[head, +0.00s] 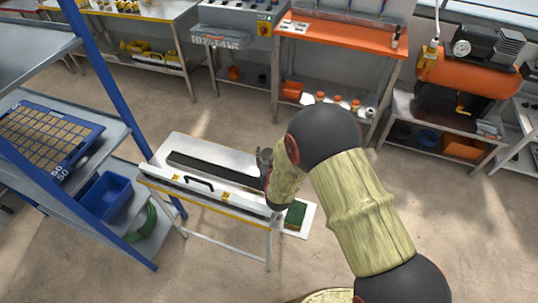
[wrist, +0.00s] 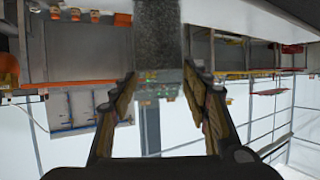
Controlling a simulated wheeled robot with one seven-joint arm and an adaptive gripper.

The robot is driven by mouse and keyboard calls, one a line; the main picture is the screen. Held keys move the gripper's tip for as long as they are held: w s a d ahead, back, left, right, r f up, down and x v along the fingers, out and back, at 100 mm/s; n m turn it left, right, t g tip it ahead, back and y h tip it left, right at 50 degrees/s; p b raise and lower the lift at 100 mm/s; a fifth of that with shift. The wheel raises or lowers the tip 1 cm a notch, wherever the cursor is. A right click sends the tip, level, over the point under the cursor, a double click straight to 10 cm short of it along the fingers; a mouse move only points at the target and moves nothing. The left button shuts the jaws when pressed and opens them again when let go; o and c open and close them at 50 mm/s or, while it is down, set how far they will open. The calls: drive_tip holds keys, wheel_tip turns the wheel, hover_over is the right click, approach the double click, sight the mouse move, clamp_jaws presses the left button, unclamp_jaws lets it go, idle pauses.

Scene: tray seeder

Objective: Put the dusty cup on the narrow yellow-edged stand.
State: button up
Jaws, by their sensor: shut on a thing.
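The dusty cup (wrist: 158,40) appears in the wrist view as a grey, speckled, straight-sided thing between my fingertips. My gripper (wrist: 160,86) is shut on it, one finger on each side. In the head view my gripper (head: 265,160) is over the right part of a narrow white stand (head: 205,148) with a yellow front edge. My wrist hides most of the gripper there, and I cannot make out the cup clearly. I cannot tell whether the cup touches the stand.
A dark strip and a white bar with a black handle (head: 198,184) lie along the stand. A green block (head: 295,213) sits at its right end. A blue-framed shelf with a celled tray (head: 45,138) and a blue bin (head: 103,196) stands left. Open floor lies behind.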

drive_tip(key=shift+f, duration=0.15)
drive_tip(key=o, duration=1.6)
drive_tip(key=shift+o, duration=0.2)
